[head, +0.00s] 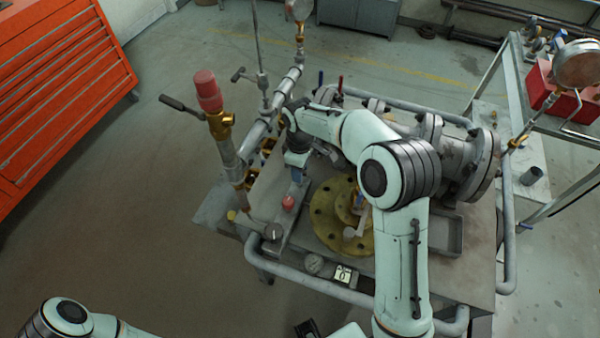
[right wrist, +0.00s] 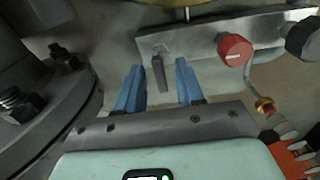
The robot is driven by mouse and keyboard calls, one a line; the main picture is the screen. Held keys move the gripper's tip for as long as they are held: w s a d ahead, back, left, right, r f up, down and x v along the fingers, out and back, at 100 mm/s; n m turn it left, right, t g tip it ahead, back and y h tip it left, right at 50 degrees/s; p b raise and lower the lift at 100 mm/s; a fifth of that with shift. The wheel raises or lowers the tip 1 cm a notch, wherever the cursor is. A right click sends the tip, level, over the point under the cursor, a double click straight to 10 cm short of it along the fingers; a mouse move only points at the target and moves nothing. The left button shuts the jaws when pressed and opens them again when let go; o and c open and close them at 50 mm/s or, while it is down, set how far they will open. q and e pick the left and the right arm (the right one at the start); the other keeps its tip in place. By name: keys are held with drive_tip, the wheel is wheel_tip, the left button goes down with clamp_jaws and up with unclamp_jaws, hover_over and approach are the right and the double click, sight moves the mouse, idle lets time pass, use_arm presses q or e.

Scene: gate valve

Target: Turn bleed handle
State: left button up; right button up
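In the right wrist view a small grey lever (right wrist: 158,73), which looks like the bleed handle, sticks out from a flat metal bar (right wrist: 190,40). My right gripper (right wrist: 159,72) is open, with its blue fingers apart on either side of the lever; I see no clear contact with it. In the head view the right gripper (head: 297,176) points down over the bar at the left part of the bench, and the lever is hidden there. A red knob (right wrist: 235,50) sits right of the lever; it also shows in the head view (head: 288,203). My left gripper is not clearly visible.
The steel bench (head: 470,262) carries a yellow flange (head: 328,228) and large grey flanged pipework (head: 470,165). A vertical pipe with a red cap (head: 207,88) stands at its left. A red tool cabinet (head: 60,90) is far left. Floor between cabinet and bench is clear.

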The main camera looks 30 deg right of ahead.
wheel_tip(320, 180, up, 10)
drive_tip(key=p, duration=0.1)
drive_tip(key=shift+r, duration=0.25)
idle(0.4)
